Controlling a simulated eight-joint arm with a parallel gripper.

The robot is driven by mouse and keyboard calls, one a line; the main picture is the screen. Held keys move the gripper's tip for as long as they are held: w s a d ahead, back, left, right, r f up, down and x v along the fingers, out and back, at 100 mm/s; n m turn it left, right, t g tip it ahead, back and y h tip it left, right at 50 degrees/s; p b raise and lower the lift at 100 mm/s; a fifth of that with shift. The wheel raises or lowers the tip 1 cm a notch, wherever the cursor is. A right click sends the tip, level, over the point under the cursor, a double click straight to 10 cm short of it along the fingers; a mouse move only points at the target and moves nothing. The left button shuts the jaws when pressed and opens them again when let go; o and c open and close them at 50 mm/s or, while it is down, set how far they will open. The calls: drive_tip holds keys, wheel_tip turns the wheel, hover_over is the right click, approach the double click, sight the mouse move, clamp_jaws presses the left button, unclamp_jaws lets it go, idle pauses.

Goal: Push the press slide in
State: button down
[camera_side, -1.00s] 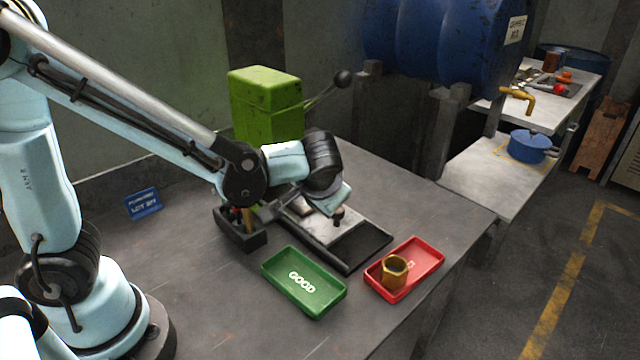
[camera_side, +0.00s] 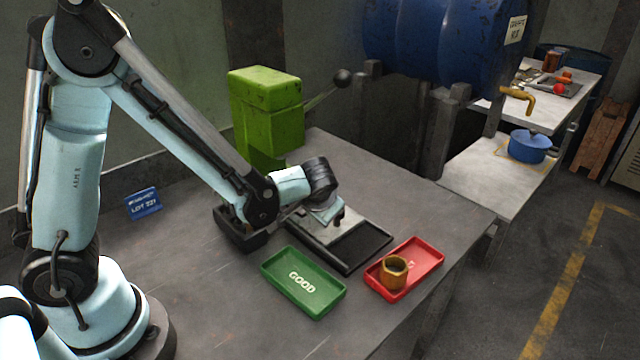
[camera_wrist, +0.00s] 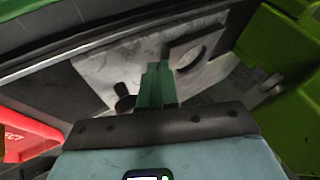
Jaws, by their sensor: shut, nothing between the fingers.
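The press slide (camera_side: 345,228) is a light metal plate on a dark framed bed in front of the green press (camera_side: 265,115). A small knob (camera_side: 338,212) stands up near its front end. The wrist view shows the slide's bare plate (camera_wrist: 110,68), a round opening in a raised piece on it, and the dark knob (camera_wrist: 123,98) left of my fingers. My gripper (camera_wrist: 160,80) is shut and empty, with its green fingertips over the plate. I cannot tell whether they touch the slide. In the side view, my wrist hides the slide's press end and my fingertips.
A green GOOD tray (camera_side: 303,283) and a red tray (camera_side: 418,262) holding a brass hex part (camera_side: 394,272) sit in front of the bed. A dark open box (camera_side: 240,230) stands left, beside my forearm. The press lever (camera_side: 325,92) sticks out rightward. The left tabletop is mostly clear.

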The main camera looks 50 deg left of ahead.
sight(301, 210)
drive_tip(key=shift+a, duration=2.05)
drive_tip(key=v, duration=0.9)
drive_tip(key=shift+w+r+x, duration=0.1)
drive_tip(key=shift+w+x, duration=0.1)
drive_tip(key=shift+x, duration=1.45)
drive_tip(key=shift+w+r+x, duration=0.15)
drive_tip(key=shift+w+x, duration=0.05)
drive_tip(key=shift+x, duration=1.4)
drive_tip(key=shift+w+r+x, duration=0.1)
drive_tip(key=shift+w+x, duration=0.1)
drive_tip(key=shift+x, duration=1.45)
drive_tip(key=shift+a, duration=0.3)
drive_tip(key=shift+a, duration=1.6)
